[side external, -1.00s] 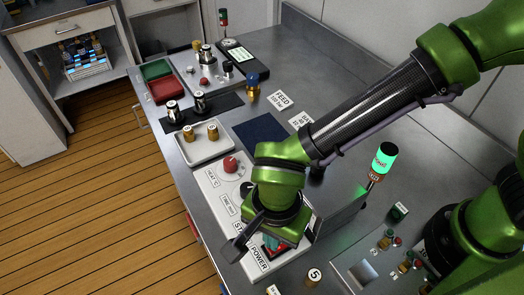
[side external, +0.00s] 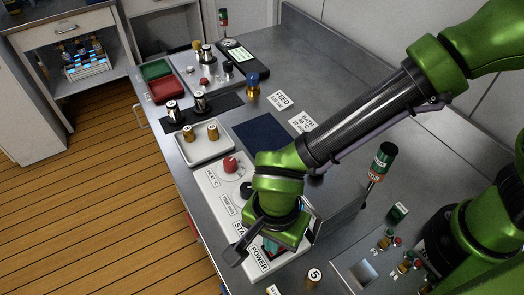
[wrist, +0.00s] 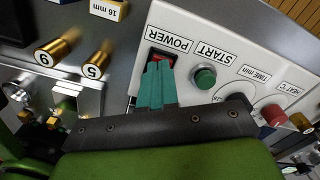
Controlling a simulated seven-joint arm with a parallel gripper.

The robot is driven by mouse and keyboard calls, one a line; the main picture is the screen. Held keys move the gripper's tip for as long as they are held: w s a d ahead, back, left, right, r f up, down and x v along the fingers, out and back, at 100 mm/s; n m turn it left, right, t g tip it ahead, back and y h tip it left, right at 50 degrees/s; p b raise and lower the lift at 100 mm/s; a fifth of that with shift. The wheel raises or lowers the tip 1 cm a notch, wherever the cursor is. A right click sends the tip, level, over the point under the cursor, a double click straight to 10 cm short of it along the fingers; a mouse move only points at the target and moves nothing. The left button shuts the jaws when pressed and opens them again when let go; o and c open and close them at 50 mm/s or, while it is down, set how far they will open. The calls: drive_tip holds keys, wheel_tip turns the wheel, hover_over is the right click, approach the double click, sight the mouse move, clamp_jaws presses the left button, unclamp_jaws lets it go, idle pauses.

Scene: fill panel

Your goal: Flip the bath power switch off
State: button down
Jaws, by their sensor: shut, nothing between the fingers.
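The power switch (wrist: 159,57) is a red rocker in a dark frame on the white panel (wrist: 205,40), beside the POWER label (wrist: 170,39), in the wrist view. My gripper (wrist: 157,66) is shut and empty, its teal fingertips at the near edge of the switch, seemingly touching it. They hide part of the rocker, so its tilt is hard to tell. In the side external view my gripper (side external: 269,248) is low over the panel near the POWER label (side external: 259,258) and hides the switch. The beacon (side external: 382,160) behind it is dark.
A green START button (wrist: 204,78) sits beside the switch. A red knob (side external: 231,164) is farther along the panel. Brass numbered pieces (wrist: 57,48) stand nearby. A tray (side external: 204,141) lies beyond the panel.

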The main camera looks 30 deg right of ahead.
drive_tip(key=shift+r, duration=3.5)
drive_tip(key=shift+n, duration=0.7)
drive_tip(key=w+d+r+n+t, duration=0.1)
drive_tip(key=d+r, duration=0.3)
drive_tip(key=d, duration=0.6)
drive_tip(key=w+d+r+n+t+y, duration=0.1)
drive_tip(key=d+r+n+t, duration=0.2)
drive_tip(key=d, duration=0.7)
drive_tip(key=w+d+r+n+t+y, duration=0.1)
drive_tip(key=d+r+n+t, duration=0.1)
drive_tip(key=d+r, duration=0.4)
drive_tip(key=d+t, duration=0.1)
drive_tip(key=d, duration=0.4)
drive_tip(key=shift+n, duration=0.3)
